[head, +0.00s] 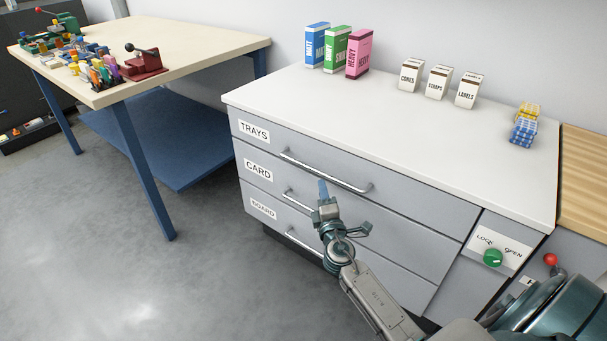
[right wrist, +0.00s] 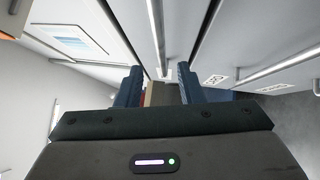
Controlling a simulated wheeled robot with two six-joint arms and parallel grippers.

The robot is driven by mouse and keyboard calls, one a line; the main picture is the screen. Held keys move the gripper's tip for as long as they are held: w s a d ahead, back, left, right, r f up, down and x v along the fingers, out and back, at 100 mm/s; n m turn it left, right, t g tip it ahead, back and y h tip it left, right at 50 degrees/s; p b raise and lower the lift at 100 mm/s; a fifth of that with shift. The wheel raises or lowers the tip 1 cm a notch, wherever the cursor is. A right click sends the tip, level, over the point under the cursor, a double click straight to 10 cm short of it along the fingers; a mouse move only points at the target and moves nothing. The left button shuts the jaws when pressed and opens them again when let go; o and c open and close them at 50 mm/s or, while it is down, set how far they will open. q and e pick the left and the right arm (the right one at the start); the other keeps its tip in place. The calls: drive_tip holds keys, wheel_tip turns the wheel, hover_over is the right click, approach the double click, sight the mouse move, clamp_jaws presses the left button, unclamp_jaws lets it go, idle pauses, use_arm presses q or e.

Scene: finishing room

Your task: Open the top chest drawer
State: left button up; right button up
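The grey chest has a top drawer (head: 405,197) labelled TRAYS, with a long silver bar handle (head: 325,172). All its drawers look shut. My right gripper (head: 323,188) is in front of the drawer fronts, just below the top handle's middle in the head view. In the right wrist view the gripper's two blue fingers (right wrist: 160,82) stand apart with a gap between them. The top handle (right wrist: 156,30) runs down toward that gap; I cannot tell whether it lies between the fingers. My left gripper is not in view.
Lower drawers labelled CARD (head: 258,170) and BOARD (head: 263,208) have similar handles. A green knob (head: 493,257) sits on a LOCK/OPEN plate at right. Boxes (head: 357,54) stand on the chest top. A workbench (head: 190,45) is at left; the floor before the chest is clear.

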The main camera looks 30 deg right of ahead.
sight(318, 171)
drive_tip(key=x, duration=0.8)
drive_tip(key=shift+w+d, duration=0.1)
drive_tip(key=shift+w, duration=0.05)
clamp_jaws()
